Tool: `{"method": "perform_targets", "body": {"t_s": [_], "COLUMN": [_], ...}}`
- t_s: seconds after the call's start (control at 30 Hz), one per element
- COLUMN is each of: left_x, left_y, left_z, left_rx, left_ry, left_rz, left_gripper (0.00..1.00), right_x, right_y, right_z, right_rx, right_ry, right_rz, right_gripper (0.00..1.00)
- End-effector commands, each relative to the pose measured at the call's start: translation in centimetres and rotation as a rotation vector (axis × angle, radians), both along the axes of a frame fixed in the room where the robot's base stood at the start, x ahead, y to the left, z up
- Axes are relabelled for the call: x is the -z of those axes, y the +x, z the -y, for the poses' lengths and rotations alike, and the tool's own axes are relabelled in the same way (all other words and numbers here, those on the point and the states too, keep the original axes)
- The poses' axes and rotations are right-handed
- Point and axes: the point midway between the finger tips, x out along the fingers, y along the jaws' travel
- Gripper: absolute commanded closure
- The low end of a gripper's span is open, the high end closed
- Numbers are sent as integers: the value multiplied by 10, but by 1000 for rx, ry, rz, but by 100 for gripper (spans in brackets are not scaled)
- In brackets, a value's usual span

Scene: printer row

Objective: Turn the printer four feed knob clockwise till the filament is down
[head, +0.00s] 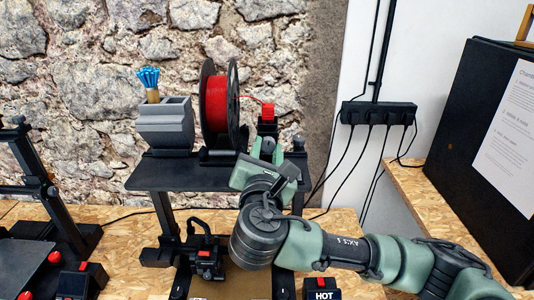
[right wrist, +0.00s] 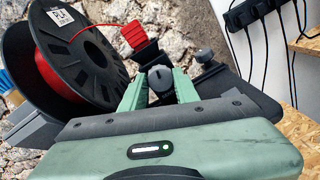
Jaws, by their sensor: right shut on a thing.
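The red block also shows in the right wrist view (right wrist: 132,38). A red filament spool (head: 216,104) on a black reel stands left of it, with a thin red strand running towards the block. My left gripper is not in view.
A grey holder (head: 166,127) with blue-tipped items stands on the shelf (head: 160,176) left of the spool. A black power strip (head: 378,113) with hanging cables is on the wall. A HOT sign (head: 323,294) stands below. A dark board (head: 485,160) stands at right.

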Motion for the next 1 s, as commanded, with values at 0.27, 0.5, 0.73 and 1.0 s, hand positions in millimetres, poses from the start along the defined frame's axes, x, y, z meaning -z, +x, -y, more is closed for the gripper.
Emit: {"method": "perform_targets", "body": {"t_s": [0.27,0.5,0.73,1.0], "left_x": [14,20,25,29], "left_y": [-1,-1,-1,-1], "left_z": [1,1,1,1], "left_rx": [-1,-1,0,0], "left_ry": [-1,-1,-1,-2], "left_rz": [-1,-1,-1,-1], "left_gripper": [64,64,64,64], "right_x": [3,3,2,1], "right_y": [0,0,0,0], "right_z": [0,0,0,1], "right_rx": [1,1,0,2], "right_ry": [265,492,711,968], "right_rz": [-4,-4,-3,-5], "right_gripper": [100,100,100,100]}}
